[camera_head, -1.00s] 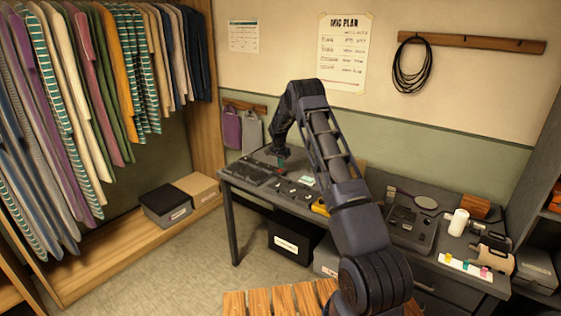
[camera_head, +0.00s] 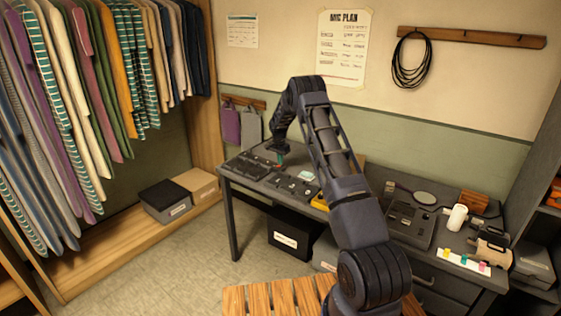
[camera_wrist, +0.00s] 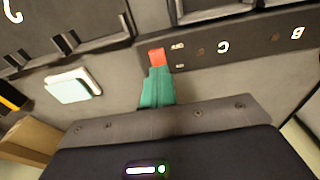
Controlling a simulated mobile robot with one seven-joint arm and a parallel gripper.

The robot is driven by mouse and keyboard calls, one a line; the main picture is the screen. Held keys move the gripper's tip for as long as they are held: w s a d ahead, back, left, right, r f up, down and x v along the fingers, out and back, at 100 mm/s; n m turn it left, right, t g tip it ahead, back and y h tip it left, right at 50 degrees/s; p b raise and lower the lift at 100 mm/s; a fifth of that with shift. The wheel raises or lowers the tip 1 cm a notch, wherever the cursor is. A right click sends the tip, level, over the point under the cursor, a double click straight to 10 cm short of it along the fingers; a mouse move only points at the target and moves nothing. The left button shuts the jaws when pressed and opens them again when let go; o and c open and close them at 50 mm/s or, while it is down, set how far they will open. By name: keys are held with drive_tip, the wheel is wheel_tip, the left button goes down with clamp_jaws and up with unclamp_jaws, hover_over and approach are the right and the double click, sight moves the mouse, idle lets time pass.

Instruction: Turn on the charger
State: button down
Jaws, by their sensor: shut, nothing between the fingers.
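The charger looks to be the dark unit (camera_wrist: 225,46) with the letters C and B on its front edge in the wrist view. In the head view a dark unit (camera_head: 247,167) lies at the left end of the desk. My gripper (camera_wrist: 157,78) has teal fingers, closed together and empty. Their tips reach the end of the lettered edge. A small red-orange block (camera_wrist: 156,56) shows right at the tips; I cannot tell whether it is a switch or whether they touch it. In the head view my gripper (camera_head: 281,158) points down just over the unit's right side.
A dark tray (camera_wrist: 65,35) with slots lies beside the lettered unit. A pale block (camera_wrist: 74,86) and a yellow-and-black item (camera_wrist: 10,97) lie near my fingers. Further right on the desk are a dark panel (camera_head: 405,222) and a white cylinder (camera_head: 457,217).

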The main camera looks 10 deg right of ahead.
sight(278, 166)
drive_tip(key=shift+s+a, duration=0.5)
drive_tip(key=shift+a, duration=0.05)
drive_tip(key=shift+r, duration=0.1)
wheel_tip(278, 166, up, 14)
drive_tip(key=s+a, duration=0.1)
drive_tip(key=shift+s+a+f, duration=0.2)
drive_tip(key=shift+w+d, duration=0.1)
idle(0.4)
drive_tip(key=shift+w+d+r, duration=0.15)
drive_tip(key=shift+w+d, duration=0.25)
drive_tip(key=shift+w, duration=0.05)
drive_tip(key=f, duration=0.4)
drive_tip(key=w+d+f, duration=0.1)
drive_tip(key=f, duration=0.8)
drive_tip(key=shift+w+d+f, duration=0.2)
drive_tip(key=shift+f, duration=0.2)
